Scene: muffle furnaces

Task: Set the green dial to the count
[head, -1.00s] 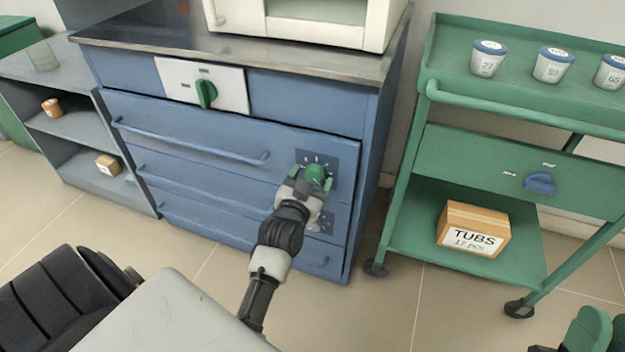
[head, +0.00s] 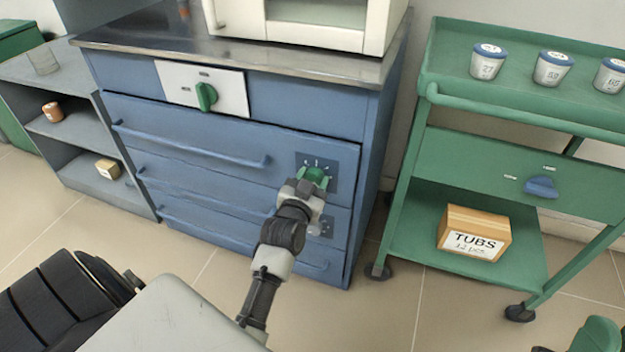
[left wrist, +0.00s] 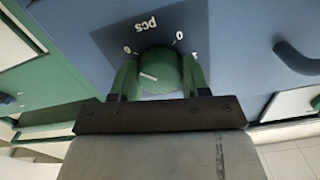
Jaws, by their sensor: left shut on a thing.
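The round green dial (head: 317,174) sits on a dark blue square panel (head: 331,164) at the right of the blue cabinet's drawer front. My left gripper (head: 313,183) is shut on the dial. In the left wrist view the dial (left wrist: 160,72) sits between the two green fingers, with a short white line on its face. The panel (left wrist: 115,42) there reads "pcs" upside down, with a few partly hidden white figures around the dial. A green fingertip part of my right gripper (head: 597,336) shows at the bottom right corner.
Another green knob (head: 206,95) is on a white plate. A second panel (head: 322,224) lies below, partly hidden. Several tubs (head: 553,68) stand on top.

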